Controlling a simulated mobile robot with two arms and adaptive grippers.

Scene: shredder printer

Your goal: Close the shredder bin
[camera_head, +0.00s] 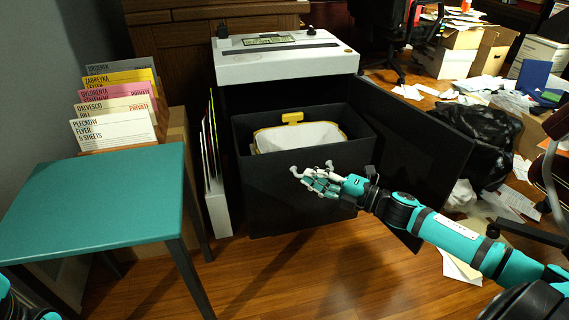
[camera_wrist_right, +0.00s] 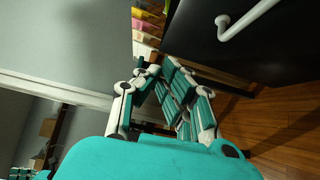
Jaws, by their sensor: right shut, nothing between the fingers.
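The shredder (camera_head: 287,60) has a pale top over a black cabinet. Its black bin (camera_head: 275,185) is pulled out at the front, with a white liner (camera_head: 318,134) and a yellow tab inside. A white bar handle (camera_head: 296,172) is on the bin's front, partly hidden by my right gripper (camera_head: 318,184). The right wrist view shows the handle (camera_wrist_right: 250,17) at the upper right, apart from the fingers (camera_wrist_right: 175,92). My right gripper is shut and empty, just in front of the bin. Only a bit of my left arm shows at the lower left corner; its gripper is out of view.
A black cabinet door (camera_head: 425,140) stands open right of the bin. A teal table (camera_head: 95,200) with a rack of paper packs is at the left. A black bag (camera_head: 490,140) and scattered papers lie at the right. The floor before the bin is clear.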

